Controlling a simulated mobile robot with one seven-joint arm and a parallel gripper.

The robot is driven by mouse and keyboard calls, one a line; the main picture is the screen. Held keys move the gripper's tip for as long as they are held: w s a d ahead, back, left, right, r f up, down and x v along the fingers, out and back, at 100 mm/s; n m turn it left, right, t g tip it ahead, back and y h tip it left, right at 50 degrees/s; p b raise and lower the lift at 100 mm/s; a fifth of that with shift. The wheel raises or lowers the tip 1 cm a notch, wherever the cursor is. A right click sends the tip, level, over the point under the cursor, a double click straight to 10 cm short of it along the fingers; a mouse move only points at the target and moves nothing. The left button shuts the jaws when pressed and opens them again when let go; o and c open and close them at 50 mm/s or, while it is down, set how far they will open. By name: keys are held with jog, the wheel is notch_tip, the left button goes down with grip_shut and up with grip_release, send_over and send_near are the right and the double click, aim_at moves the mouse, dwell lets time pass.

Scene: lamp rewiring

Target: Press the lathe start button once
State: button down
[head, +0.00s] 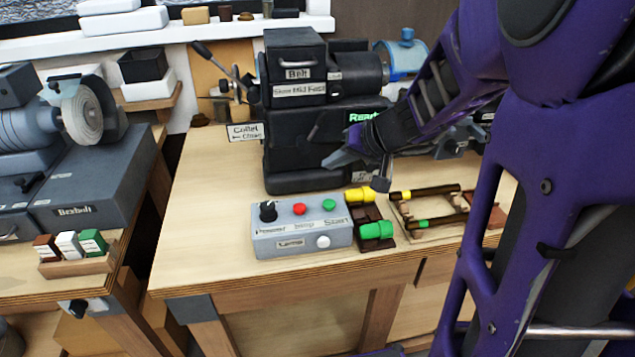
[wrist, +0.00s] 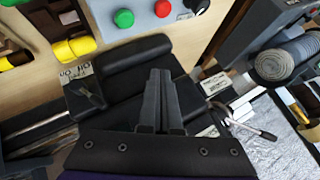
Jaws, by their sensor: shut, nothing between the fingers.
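The grey control box (head: 290,245) stands on the bench in front of the lathe. The green start button (head: 329,205) is on its top right, above a "Start" label; it also shows in the wrist view (wrist: 123,18). A red button (head: 299,209) is to its left, and it shows in the wrist view (wrist: 162,8). The black lathe (head: 290,150) stands behind the box. My gripper (head: 332,161) is shut and empty, in front of the lathe body, above and behind the start button and apart from it. Its closed fingertips (wrist: 160,72) show over the dark lathe in the wrist view.
A black power knob (head: 268,211) and a white lamp button (head: 323,242) are also on the box. Yellow (head: 360,195) and green (head: 377,230) pieces sit close to its right, beside a wooden rack (head: 415,235). Bare bench lies to the left.

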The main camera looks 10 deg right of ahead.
jog(key=b, duration=0.5)
send_over(333, 206)
notch_tip(333, 206, down, 6)
jog(key=shift+f, duration=0.2)
jog(key=shift+f+b, duration=0.55)
jog(key=shift+f, duration=0.05)
jog(key=shift+f+b, duration=0.4)
jog(key=shift+b, duration=0.35)
dwell(0.8)
